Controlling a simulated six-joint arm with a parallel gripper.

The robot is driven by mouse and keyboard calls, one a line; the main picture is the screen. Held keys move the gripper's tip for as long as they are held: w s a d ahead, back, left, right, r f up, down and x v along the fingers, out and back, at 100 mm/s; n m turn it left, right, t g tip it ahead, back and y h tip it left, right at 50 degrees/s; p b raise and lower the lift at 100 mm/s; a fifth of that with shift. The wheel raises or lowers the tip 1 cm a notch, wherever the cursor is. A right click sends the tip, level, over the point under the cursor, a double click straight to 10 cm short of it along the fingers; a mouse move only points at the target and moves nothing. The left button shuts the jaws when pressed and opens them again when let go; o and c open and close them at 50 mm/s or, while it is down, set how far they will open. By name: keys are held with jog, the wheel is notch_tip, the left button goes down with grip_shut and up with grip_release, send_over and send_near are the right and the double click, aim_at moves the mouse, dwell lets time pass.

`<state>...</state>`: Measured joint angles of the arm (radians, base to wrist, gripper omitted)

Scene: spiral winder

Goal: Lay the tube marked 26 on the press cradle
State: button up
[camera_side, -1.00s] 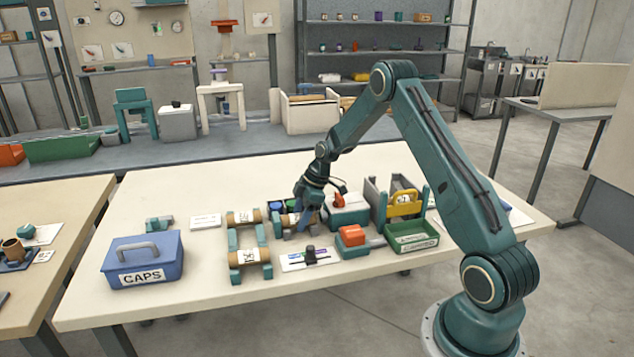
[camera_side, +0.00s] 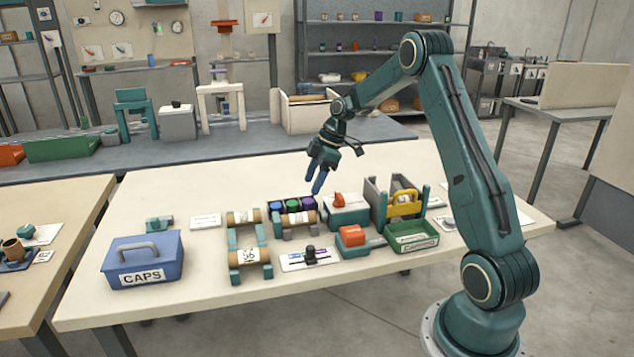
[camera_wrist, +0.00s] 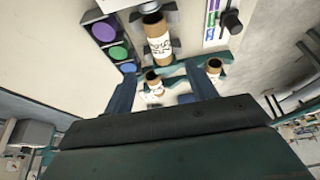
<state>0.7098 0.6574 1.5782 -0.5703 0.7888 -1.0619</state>
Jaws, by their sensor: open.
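A brown cardboard tube (camera_side: 293,218) with a white label lies level on a low grey cradle (camera_side: 287,236). In the wrist view this tube (camera_wrist: 159,46) has dark digits that look like 26, but they are small and turned. Two other labelled tubes lie on the teal rack (camera_side: 234,238) to the left: a rear tube (camera_side: 243,217) and a front tube (camera_side: 249,257), whose digits I cannot read surely. My gripper (camera_side: 317,188) is open and empty, raised above and behind the cradle tube, clear of it.
A black holder with blue, green and purple caps (camera_side: 307,203) stands behind the cradle. A blue CAPS box (camera_side: 142,262), a green tray (camera_side: 411,236) and a marker card (camera_side: 310,258) are nearby.

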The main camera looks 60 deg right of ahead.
jog(key=shift+s+d+r, duration=0.2)
jog(key=shift+r, duration=0.35)
jog(key=shift+a+r, duration=0.1)
jog(key=s+a+r+m+h, duration=0.1)
jog(key=s+a+r+m, duration=0.1)
jog(key=s+a+r, duration=0.4)
jog(key=s+a+r+m+h, duration=0.1)
jog(key=s+a+r+m, duration=0.1)
jog(key=a+r, duration=0.7)
jog(key=s+a+m+t, duration=0.1)
jog(key=s+a+m, duration=0.1)
jog(key=s+a, duration=0.3)
jog(key=s+a+m+t+h, duration=0.1)
jog(key=s+a+m, duration=0.2)
jog(key=s, duration=1.1)
jog(key=shift+s+a, duration=0.3)
jog(key=shift+a, duration=0.75)
jog(key=shift+f, duration=0.1)
